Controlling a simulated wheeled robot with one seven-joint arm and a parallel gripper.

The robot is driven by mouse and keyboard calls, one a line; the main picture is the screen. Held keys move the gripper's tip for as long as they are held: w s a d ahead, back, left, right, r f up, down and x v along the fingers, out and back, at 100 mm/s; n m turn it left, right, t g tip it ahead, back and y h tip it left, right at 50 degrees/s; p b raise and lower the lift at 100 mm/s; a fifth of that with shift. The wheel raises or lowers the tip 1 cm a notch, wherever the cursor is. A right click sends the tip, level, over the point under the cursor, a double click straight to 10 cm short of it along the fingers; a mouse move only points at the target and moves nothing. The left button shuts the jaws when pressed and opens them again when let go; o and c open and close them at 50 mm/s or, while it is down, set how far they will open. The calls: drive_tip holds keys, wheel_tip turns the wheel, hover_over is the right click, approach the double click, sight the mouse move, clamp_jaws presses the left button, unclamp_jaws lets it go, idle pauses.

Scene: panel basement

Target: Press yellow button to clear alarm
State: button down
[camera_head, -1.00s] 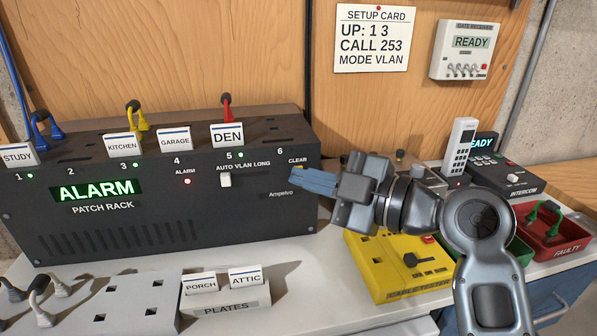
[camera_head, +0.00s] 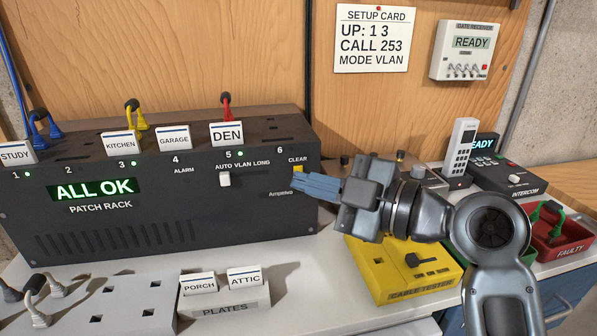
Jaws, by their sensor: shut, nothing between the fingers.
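The black patch rack (camera_head: 110,225) stands at the left of the bench. Its display (camera_head: 95,189) reads ALL OK in green, and the lamp spot by the ALARM label is dark. The yellow button (camera_head: 298,169) sits under the CLEAR label at the rack's right end, its lower part partly covered. My gripper (camera_head: 296,185) is shut and empty, with its blue fingertips just below and in front of the button. I cannot tell whether the tips touch the rack face.
A yellow cable tester (camera_head: 410,285) lies under my arm. A handset and intercom (camera_head: 505,178) stand behind at right, with a red FAULTY tray (camera_head: 565,240) nearer the edge. PLATES holder (camera_head: 225,308) stands in front of the rack. A setup card (camera_head: 372,38) hangs on the wall.

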drive_tip(key=s, duration=0.2)
drive_tip(key=s+d+b, duration=0.1)
drive_tip(key=s, duration=0.2)
drive_tip(key=shift+d, duration=0.2)
idle(0.4)
idle(0.5)
